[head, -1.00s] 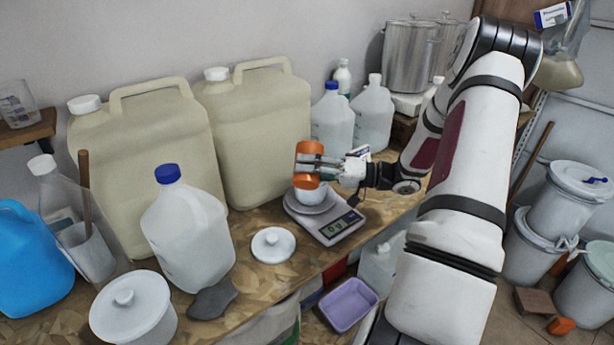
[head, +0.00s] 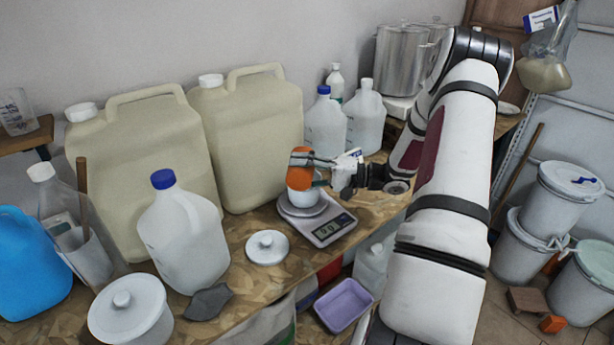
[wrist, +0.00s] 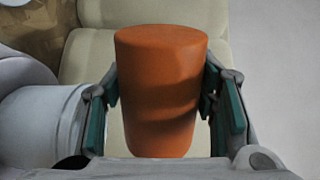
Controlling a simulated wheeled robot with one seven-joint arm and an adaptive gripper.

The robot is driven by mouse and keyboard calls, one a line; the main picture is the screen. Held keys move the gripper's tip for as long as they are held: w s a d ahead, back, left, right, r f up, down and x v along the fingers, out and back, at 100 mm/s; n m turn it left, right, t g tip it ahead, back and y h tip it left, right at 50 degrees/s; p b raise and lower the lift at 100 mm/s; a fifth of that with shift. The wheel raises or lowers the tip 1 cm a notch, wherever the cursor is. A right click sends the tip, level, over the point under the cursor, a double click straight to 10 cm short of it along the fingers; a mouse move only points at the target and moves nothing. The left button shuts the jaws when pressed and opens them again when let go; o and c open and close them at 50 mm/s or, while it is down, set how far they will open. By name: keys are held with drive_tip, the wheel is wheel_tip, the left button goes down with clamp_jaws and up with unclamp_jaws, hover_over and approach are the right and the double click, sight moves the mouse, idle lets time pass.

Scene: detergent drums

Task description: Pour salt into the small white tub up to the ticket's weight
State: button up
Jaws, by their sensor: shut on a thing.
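My gripper (head: 325,160) is shut on an orange cup (head: 300,158), holding it tilted just above the small white tub (head: 304,195). In the wrist view the orange cup (wrist: 162,95) sits between both finger pads, and a pale round tub wall (wrist: 42,125) shows at the left. The tub stands on the round pan of a kitchen scale (head: 328,230). The scale's display shows zeros, though small. The tub's inside is hidden, and no falling salt can be made out. I cannot tell which paper is the ticket.
A white lid (head: 266,247) lies left of the scale. A blue-capped jug (head: 183,235), a lidded white pot (head: 130,312) and two large beige canisters (head: 245,140) crowd the bench. A purple basin (head: 343,304) is below the bench edge. Lidded buckets (head: 570,200) stand right.

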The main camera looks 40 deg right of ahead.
drive_tip(key=shift+w, duration=0.15)
drive_tip(key=shift+f, duration=0.1)
drive_tip(key=shift+w+d+r+m+p, duration=0.25)
drive_tip(key=shift+r+m+p, duration=0.35)
drive_tip(key=shift+m, duration=0.45)
drive_tip(key=shift+w+d+r+m+p, duration=0.15)
drive_tip(key=shift+d+r+m+p, duration=0.2)
drive_tip(key=shift+m+p, duration=0.55)
idle(3.5)
drive_tip(key=shift+s+a+f+n+b, duration=0.2)
drive_tip(key=shift+f+n+b, duration=0.2)
drive_tip(key=shift+n+b, duration=0.15)
drive_tip(key=shift+s+a+f+n+b, duration=0.1)
drive_tip(key=shift+a+f+n+b, duration=0.05)
drive_tip(key=shift+f+n+b, duration=0.4)
drive_tip(key=shift+a+r+n, duration=0.1)
drive_tip(key=shift+n, duration=0.15)
drive_tip(key=shift+s, duration=0.15)
